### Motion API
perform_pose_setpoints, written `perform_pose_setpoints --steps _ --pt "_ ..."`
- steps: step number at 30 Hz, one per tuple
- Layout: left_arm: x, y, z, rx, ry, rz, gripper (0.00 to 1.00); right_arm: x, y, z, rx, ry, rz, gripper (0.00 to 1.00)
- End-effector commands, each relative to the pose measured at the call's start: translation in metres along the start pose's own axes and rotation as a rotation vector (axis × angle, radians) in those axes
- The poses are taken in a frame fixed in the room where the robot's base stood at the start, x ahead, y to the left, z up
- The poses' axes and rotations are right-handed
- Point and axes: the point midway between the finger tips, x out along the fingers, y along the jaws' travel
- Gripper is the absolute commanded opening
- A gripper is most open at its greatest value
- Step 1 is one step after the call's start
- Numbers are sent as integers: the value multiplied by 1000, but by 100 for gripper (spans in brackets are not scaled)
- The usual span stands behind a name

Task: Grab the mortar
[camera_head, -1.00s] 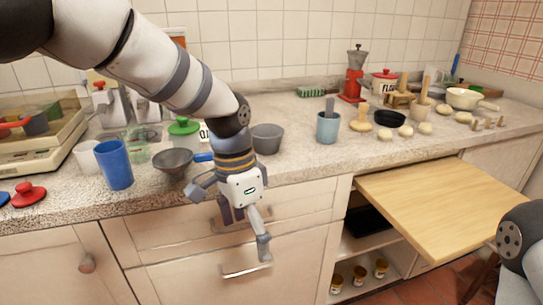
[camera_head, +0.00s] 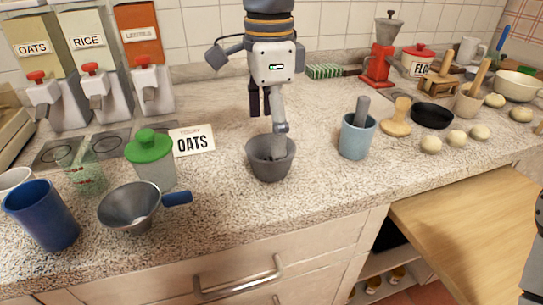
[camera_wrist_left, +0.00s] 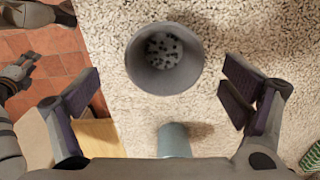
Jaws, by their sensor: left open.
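A dark grey mortar-like bowl (camera_head: 256,172) stands upright on the counter, in the middle of the head view. In the left wrist view the bowl (camera_wrist_left: 140,75) shows from above, with dark specks on its inner bottom. My left gripper (camera_head: 270,122) is over the bowl, pointing down. One finger covers part of the bowl's opening in the head view. In the left wrist view the gripper (camera_wrist_left: 160,95) is open and empty, and the bowl lies ahead of the spread fingers. Whether a finger touches it is unclear.
A light blue cup (camera_head: 355,143) with a grey rod stands right of the bowl. A metal funnel (camera_head: 130,208), green-lidded jar (camera_head: 152,165) and OATS card (camera_head: 193,141) stand left. A wooden board (camera_head: 470,215) juts out at right. Counter in front of the bowl is clear.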

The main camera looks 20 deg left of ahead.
Motion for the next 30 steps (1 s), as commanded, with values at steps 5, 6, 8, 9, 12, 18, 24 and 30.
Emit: perform_pose_setpoints --steps 5,6,8,9,12,18,24,30 --pt "27 -1 -1 -1 -1 3 93 -1 0 -1 0 5 0 40" --pt "36 -2 -2 0 -1 3 93 -1 0 -2 0 6 0 40" --pt "46 -2 -2 0 -1 2 93 -2 0 -2 0 8 -1 40" --pt "52 -2 -2 0 -1 2 93 -2 0 -2 0 9 -1 40" --pt "59 -3 -2 0 1 -2 93 -2 0 -2 0 9 -1 40" --pt "60 -3 -2 0 1 -2 88 -2 0 -2 0 9 -1 40" --pt "60 -3 -2 0 1 -1 43 -2 0 -2 0 9 -1 40" --pt "59 -3 -3 0 2 -2 20 -2 0 -2 0 9 -1 40"
